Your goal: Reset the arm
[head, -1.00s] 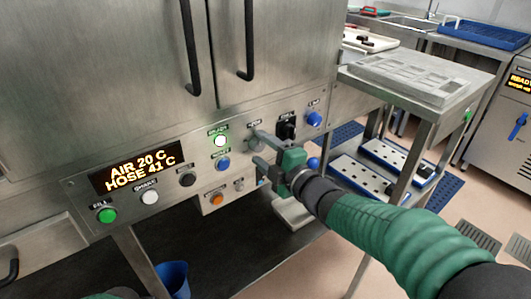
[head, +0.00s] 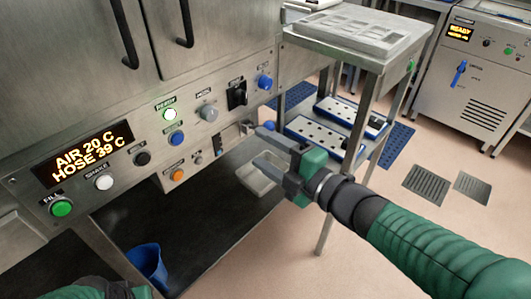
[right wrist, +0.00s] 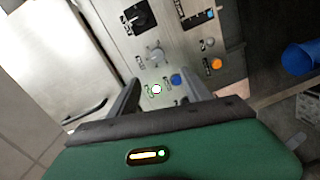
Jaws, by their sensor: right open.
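My right gripper (head: 270,163) is open and empty, in front of the steel machine's control panel and to the right of its buttons. In the right wrist view its two fingers (right wrist: 165,97) stand apart, with a lit white button (right wrist: 156,89) and a blue button (right wrist: 176,80) seen beyond them. My right arm, in a green sleeve, comes in from the lower right. A small part of my left arm shows at the bottom left; its gripper is out of the picture.
The control panel carries a display (head: 84,154) reading AIR 20 C, HOSE 39 C, a green button (head: 61,208) and a grey knob (head: 209,113). A steel side table (head: 385,62) stands right of the machine. A blue bucket (head: 147,262) stands below.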

